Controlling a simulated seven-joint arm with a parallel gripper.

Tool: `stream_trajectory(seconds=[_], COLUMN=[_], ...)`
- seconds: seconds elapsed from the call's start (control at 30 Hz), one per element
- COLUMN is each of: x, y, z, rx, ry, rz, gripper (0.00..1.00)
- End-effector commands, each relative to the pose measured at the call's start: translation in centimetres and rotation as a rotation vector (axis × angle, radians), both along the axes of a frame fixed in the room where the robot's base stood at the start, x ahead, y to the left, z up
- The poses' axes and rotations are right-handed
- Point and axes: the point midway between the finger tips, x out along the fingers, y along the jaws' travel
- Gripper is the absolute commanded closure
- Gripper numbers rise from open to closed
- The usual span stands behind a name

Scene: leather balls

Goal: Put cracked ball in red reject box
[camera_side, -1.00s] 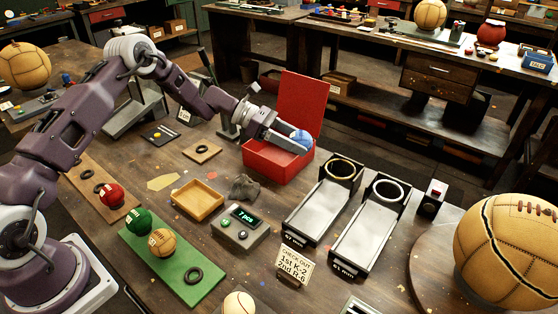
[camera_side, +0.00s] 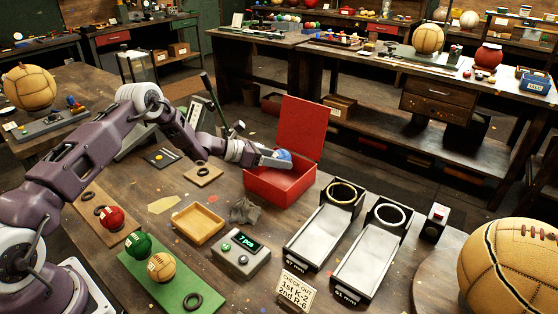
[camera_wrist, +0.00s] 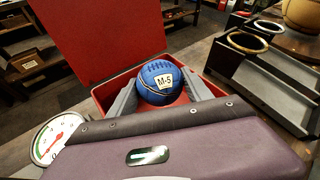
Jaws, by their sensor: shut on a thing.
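A blue ball (camera_wrist: 159,82) with a white M-5 label and a dark crack line sits between the fingers of my gripper (camera_wrist: 160,92) in the wrist view. My gripper is shut on it. In the side view the blue ball (camera_side: 284,155) is at my gripper (camera_side: 276,158), low in the opening of the red box (camera_side: 277,186). The box's red lid (camera_side: 304,126) stands open behind it. The box also shows in the wrist view (camera_wrist: 107,92). The ball's underside is hidden, so I cannot tell whether it touches the box floor.
Two gauge ramps with rings (camera_side: 324,222) stand right of the box. A grey cloth (camera_side: 244,210), a wooden tray (camera_side: 198,223) and a counter showing 1 pcs (camera_side: 241,252) lie in front. Red (camera_side: 111,217), green (camera_side: 138,244) and tan (camera_side: 161,267) balls stand on boards at left.

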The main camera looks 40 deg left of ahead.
Motion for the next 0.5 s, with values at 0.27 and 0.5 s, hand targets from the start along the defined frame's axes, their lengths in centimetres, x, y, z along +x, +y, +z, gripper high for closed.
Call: stream_trajectory(seconds=[0.27, 0.5], x=[0.0, 0.0], y=[0.0, 0.0], z=[-0.3, -1.0], rx=[0.0, 0.0], ry=[-0.001, -0.001], rz=[-0.001, -0.001], gripper=[0.94, 0.94])
